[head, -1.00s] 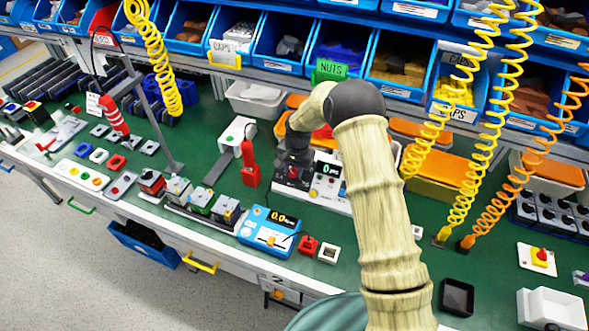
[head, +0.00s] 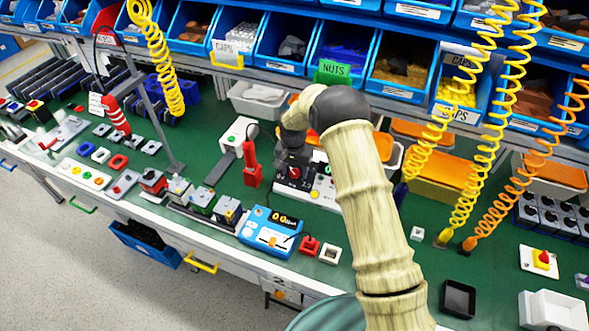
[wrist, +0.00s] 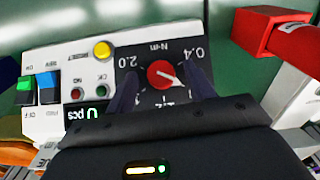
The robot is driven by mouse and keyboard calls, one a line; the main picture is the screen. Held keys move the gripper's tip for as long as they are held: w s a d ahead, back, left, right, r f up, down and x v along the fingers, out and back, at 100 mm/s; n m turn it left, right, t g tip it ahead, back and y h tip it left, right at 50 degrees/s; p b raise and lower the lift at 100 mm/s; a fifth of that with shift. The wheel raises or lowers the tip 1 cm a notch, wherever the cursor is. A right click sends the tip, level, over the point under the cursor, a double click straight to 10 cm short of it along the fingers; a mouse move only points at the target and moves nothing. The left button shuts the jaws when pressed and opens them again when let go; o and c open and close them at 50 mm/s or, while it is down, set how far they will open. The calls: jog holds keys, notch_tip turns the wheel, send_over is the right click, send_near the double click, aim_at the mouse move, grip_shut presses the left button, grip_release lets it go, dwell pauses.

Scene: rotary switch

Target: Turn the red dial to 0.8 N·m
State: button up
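The red dial (wrist: 161,74) sits on a dark plate marked "N·m" on a white panel (wrist: 50,65), seen upside down in the wrist view. Marks 0.4 and 2.0 show, and 1.2 is partly covered. Its white pointer points to the picture's lower right, between 0.4 and 1.2; no 0.8 label is readable. My gripper (wrist: 160,68) is open, with one dark finger on each side of the dial. I cannot tell whether they touch it. In the head view, my gripper (head: 293,153) is over the red dial (head: 294,172), and my arm covers part of the panel.
The panel also has a yellow button (wrist: 102,50), green and blue rocker switches and a counter display. A red-handled tool (head: 251,164) stands close to the left. A blue meter (head: 270,232) is in front. Blue bins and coiled hoses are behind and to the right.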

aim_at(294, 176)
jog(key=shift+r, duration=0.1)
notch_tip(294, 176, up, 17)
jog(key=b, duration=0.2)
jog(key=shift+s+r, duration=0.15)
jog(key=shift+s, duration=0.15)
jog(key=shift+a, duration=0.1)
dwell(0.4)
jog(key=s+d+n+t, duration=0.1)
jog(key=s+d, duration=0.8)
jog(key=s, duration=0.5)
jog(key=s+d+n+t, duration=0.1)
jog(key=s+d+n, duration=0.1)
jog(key=s+d, duration=0.7)
jog(key=s, duration=0.4)
jog(key=shift+s+f, duration=0.2)
jog(key=shift+s, duration=0.15)
jog(key=shift+d, duration=0.1)
